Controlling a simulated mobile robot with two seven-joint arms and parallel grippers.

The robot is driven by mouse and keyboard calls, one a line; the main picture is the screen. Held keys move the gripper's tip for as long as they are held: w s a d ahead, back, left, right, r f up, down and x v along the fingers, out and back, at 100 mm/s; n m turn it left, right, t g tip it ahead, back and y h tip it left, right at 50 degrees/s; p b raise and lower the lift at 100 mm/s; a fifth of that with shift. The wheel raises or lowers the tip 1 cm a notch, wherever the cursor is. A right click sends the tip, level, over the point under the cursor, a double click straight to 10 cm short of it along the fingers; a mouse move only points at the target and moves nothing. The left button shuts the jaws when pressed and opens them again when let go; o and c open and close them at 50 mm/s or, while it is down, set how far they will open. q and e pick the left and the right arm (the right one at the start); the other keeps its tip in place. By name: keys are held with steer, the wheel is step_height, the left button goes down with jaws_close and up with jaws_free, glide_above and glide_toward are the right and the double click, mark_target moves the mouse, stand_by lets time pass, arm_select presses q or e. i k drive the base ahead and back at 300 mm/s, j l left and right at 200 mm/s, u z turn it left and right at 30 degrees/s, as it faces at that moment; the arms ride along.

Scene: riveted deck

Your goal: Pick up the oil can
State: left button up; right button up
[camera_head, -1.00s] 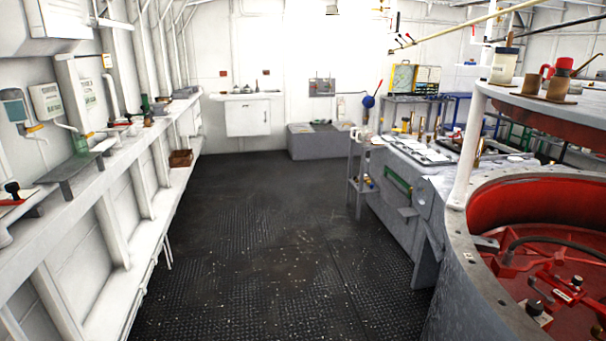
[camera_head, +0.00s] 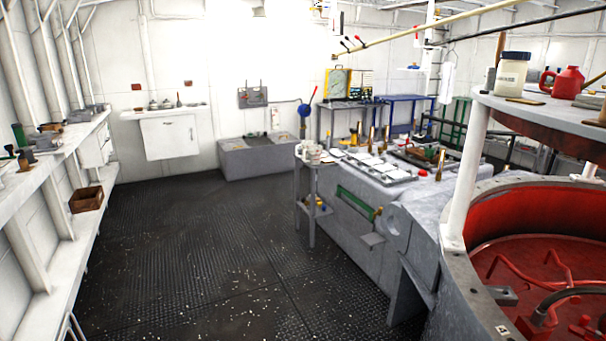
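A red can with a side handle and a short top (camera_head: 568,82) stands upright on the round grey-topped platform (camera_head: 520,106) at the upper right. It may be the oil can; I cannot tell for certain. Neither of my grippers shows in the head view, so the can stands apart from anything of mine that I can see.
A red-lined round well (camera_head: 520,215) with a grey rim lies below the platform, and a white post (camera_head: 467,180) supports it. A grey workbench (camera_head: 375,190) with small items stands in the middle right. Wall shelves (camera_head: 45,165) run along the left. Dark deck plate (camera_head: 200,250) is open between.

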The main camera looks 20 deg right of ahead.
mark_target(570, 82)
steer(key=i+j+z, duration=0.15)
steer(key=i+z, duration=0.3)
steer(key=i+j+z, duration=0.25)
steer(key=z, duration=0.2)
steer(key=i+j+z, duration=0.3)
steer(key=z, duration=0.15)
steer(key=i+j+z, duration=0.25)
steer(key=j+z, duration=0.2)
steer(key=i+j+z, duration=0.1)
steer(key=j+z, duration=0.15)
steer(key=j, duration=0.2)
steer(key=j+z, duration=0.3)
steer(key=j, duration=0.2)
steer(key=j+z, duration=0.1)
steer(key=j, duration=0.25)
steer(key=i+j, duration=0.15)
steer(key=j, duration=0.25)
steer(key=z, duration=0.05)
